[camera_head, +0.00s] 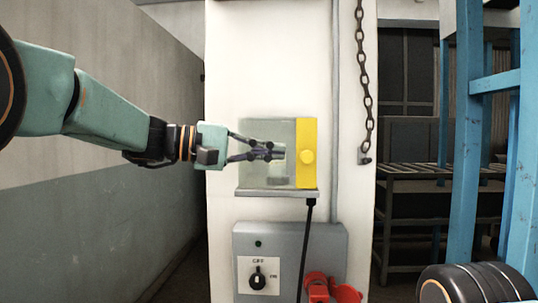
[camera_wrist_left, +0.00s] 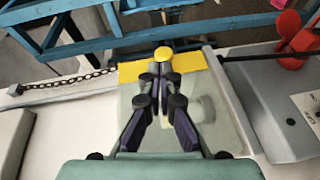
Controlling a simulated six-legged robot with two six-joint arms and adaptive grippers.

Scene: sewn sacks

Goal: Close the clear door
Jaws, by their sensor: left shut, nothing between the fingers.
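My right gripper is not in view.
A chain (camera_head: 365,80) hangs at the right of the column. Blue racking (camera_head: 465,120) stands further right; a grey wall (camera_head: 110,200) is at left.

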